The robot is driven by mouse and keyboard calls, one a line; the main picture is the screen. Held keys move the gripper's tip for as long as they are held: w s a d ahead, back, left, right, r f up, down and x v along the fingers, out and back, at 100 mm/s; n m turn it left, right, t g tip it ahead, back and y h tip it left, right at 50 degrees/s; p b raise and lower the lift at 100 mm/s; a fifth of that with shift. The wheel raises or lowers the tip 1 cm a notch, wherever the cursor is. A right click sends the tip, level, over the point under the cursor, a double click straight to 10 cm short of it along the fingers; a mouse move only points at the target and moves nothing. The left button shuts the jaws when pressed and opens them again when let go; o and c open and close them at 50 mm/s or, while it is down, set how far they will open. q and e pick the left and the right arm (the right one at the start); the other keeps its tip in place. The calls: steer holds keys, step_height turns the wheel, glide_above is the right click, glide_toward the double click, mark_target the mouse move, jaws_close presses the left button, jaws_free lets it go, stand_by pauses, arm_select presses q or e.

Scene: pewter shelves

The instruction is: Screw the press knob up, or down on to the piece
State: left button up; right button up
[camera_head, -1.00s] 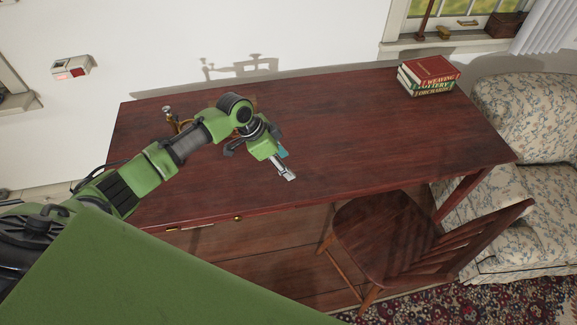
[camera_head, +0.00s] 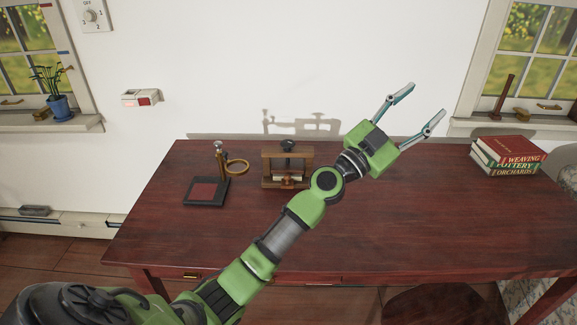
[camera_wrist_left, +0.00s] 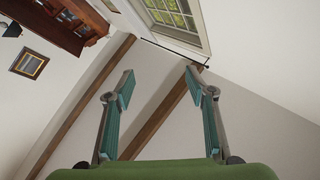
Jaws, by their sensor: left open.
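The small wooden press (camera_head: 265,165) stands on the desk towards the back, left of the middle in the head view. Its dark press knob (camera_head: 288,144) sits on top of the crossbeam. A pale piece (camera_head: 286,178) shows low inside the frame, partly covered by a brass-coloured part; whether the press touches it cannot be told. My left gripper (camera_head: 425,101) is open and empty, up and to the right of the press, its fingers pointing up and right. My right gripper is not in view.
A dark flat pad (camera_head: 206,191) and a brass stand with a ring (camera_head: 222,162) are left of the press. Stacked books (camera_head: 508,156) lie at the desk's right end. The desk (camera_head: 420,215) is clear between. My left forearm passes just right of the press.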

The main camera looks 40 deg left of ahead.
arm_select(q)
steer(key=s+a+f+n+t+y+b, duration=0.15)
steer(key=a+n+y+b, duration=0.25)
steer(key=a+n+y, duration=0.4)
steer(key=a+f+n+y+b, duration=0.3)
steer(key=a+n+y+b, duration=0.15)
steer(key=a+y, duration=0.4)
steer(key=s+a+f+n+g+y+b, duration=0.25)
steer(key=a+f+n+g+y, duration=0.35)
steer(key=f, duration=0.3)
steer(key=g+b, duration=0.4)
glide_toward(289, 147)
steer(key=shift+n, duration=0.45)
steer(key=b+x, duration=0.2)
steer(key=x, duration=0.8)
steer(key=shift+b, duration=0.4)
steer(key=shift+x, duration=0.8)
steer(key=shift+w+a, duration=0.3)
steer(key=shift+w, duration=0.05)
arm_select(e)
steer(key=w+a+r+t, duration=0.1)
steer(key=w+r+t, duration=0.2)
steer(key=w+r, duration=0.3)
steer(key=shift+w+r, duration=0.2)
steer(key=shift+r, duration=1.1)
